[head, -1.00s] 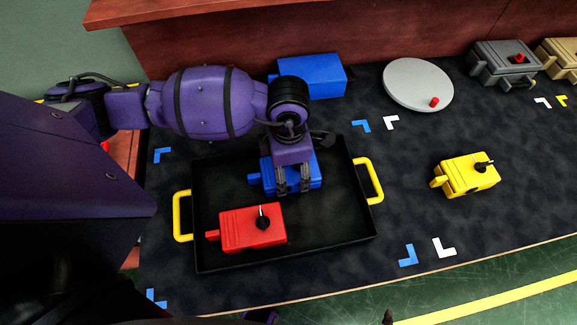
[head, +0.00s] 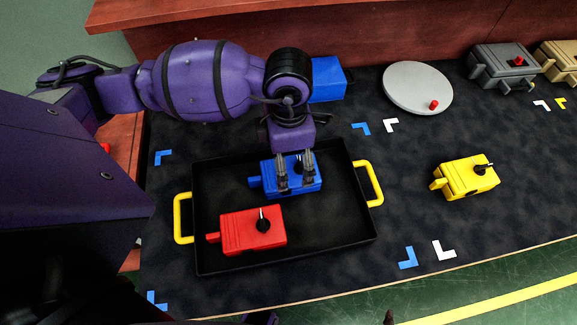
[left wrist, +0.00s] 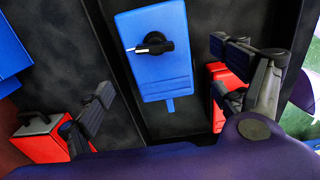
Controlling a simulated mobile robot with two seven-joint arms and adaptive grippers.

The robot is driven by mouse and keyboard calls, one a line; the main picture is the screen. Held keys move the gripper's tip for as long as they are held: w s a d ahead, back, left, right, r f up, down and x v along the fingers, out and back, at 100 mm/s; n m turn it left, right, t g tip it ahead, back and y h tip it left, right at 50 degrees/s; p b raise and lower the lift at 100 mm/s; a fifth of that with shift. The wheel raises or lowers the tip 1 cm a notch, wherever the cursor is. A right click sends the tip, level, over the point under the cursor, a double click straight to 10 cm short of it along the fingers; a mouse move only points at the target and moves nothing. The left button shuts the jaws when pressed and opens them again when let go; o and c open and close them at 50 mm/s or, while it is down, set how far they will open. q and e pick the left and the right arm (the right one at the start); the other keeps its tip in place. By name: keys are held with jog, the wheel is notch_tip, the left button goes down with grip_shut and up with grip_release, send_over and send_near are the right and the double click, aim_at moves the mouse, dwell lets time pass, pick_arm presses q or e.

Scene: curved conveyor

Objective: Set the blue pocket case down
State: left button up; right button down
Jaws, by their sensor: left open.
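The blue pocket case (head: 270,176) lies flat in the black tray (head: 345,215), behind the red case (head: 238,232). Its black knob faces up and its tab points left. My left gripper (head: 295,172) is over the case, open and empty. In the left wrist view, the fingers of the left gripper (left wrist: 166,78) stand wide apart on either side of the blue case (left wrist: 165,80), with clear gaps. The red case also shows partly there (left wrist: 218,95), behind a finger. My right gripper is not in view.
A larger blue box (head: 328,80) stands behind the tray, partly hidden by my arm. Another red case (left wrist: 38,138) shows in the left wrist view. A yellow case (head: 466,178) and a grey disc (head: 417,85) are to the right. The tray's right part is clear.

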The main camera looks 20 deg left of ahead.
aim_at(289, 171)
pick_arm(q)
notch_tip(289, 171, up, 6)
dwell(0.6)
jog(key=shift+f, duration=0.1)
